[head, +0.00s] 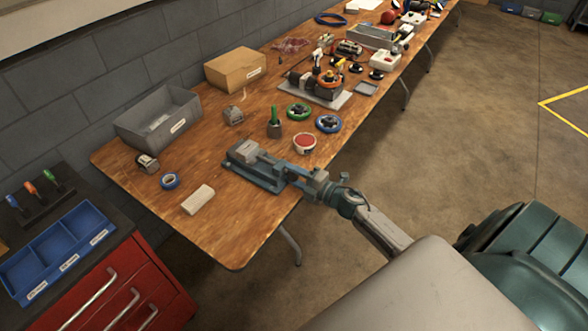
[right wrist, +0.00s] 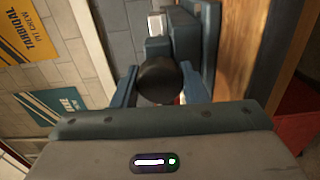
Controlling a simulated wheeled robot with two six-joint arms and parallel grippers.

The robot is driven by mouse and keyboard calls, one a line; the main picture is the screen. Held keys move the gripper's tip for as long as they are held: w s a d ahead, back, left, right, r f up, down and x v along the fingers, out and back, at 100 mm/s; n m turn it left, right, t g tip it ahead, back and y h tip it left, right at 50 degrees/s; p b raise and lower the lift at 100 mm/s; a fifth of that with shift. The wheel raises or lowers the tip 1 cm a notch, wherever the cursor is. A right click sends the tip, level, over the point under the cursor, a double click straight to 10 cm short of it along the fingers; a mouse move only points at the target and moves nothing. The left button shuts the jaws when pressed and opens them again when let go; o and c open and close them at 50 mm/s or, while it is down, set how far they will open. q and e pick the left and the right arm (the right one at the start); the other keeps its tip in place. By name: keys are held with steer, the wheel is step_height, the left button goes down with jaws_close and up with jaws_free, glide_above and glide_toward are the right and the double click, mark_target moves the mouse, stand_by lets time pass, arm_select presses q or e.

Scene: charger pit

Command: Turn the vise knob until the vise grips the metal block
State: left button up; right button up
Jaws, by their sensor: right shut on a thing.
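The blue-grey vise (head: 268,181) lies near the front edge of the wooden workbench, its screw end pointing right. A pale grey block (head: 246,152) shows at its far jaw end; a light block also shows beyond the knob in the right wrist view (right wrist: 155,25). I cannot tell whether both jaws touch it. The round black vise knob (right wrist: 160,78) sits between the fingers of my right gripper (right wrist: 160,90), which is shut on it. In the head view my right gripper (head: 336,196) covers most of the knob. My left gripper is in neither view.
On the workbench (head: 240,235), a beige block (head: 198,200), blue tape roll (head: 170,181) and red-topped tub (head: 304,143) stand around the vise. A grey bin (head: 158,118) is behind. A red cabinet (head: 110,290) is at lower left. The bench's front left corner is clear.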

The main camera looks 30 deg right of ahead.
steer(key=m+p, duration=0.3)
steer(key=shift+r+m, duration=0.25)
steer(key=shift+m, duration=0.15)
steer(key=m+p, duration=0.2)
steer(key=m, duration=0.1)
steer(key=shift+m+p, duration=0.3)
steer(key=shift+p, duration=0.1)
steer(key=m+p, duration=0.2)
steer(key=m, duration=0.2)
steer(key=shift+d+p, duration=0.1)
steer(key=shift+p, duration=0.2)
steer(key=shift+f+m+p, duration=0.15)
steer(key=shift+m+p, duration=0.45)
steer(key=shift+m, duration=0.6)
steer(key=o, duration=1)
steer(key=shift+c, duration=0.2)
